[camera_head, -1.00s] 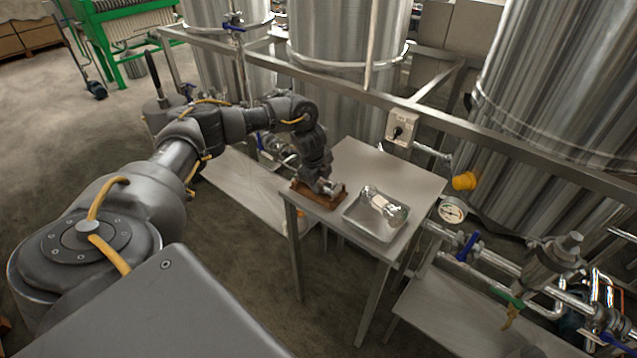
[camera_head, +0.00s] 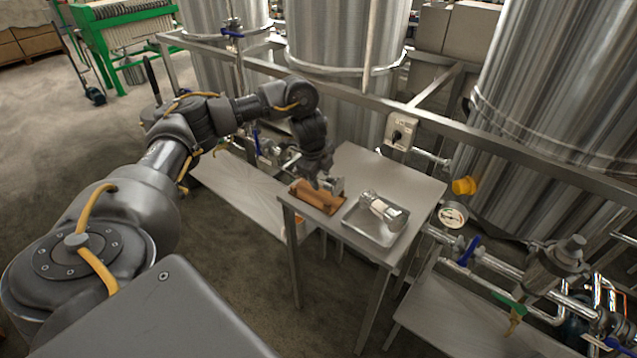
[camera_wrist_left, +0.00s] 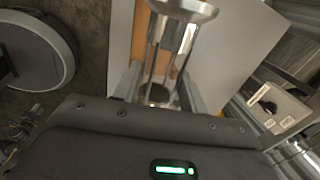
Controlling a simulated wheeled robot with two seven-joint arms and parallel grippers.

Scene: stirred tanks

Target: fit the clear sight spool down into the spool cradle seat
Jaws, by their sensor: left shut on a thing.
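The clear sight spool (camera_wrist_left: 183,8) is in my left gripper (camera_wrist_left: 160,92). The left wrist view shows its round metal flange, thin rods and see-through middle between the two fingers. In the head view my left gripper (camera_head: 325,184) points down just above the brown spool cradle (camera_head: 308,194) at the table's left corner. A silver end of the held spool (camera_head: 336,185) shows beside the fingers. Brown cradle surface (camera_wrist_left: 176,45) shows behind the spool in the wrist view. The gripper hides part of the cradle, and I cannot tell whether the spool touches it. My right gripper is out of view.
A metal tray (camera_head: 364,236) right of the cradle holds another silver fitting with a pale band (camera_head: 382,208). The table's back part (camera_head: 385,170) is clear. A rail with a switch box (camera_head: 400,131) and a gauge (camera_head: 453,214) stand behind and to the right.

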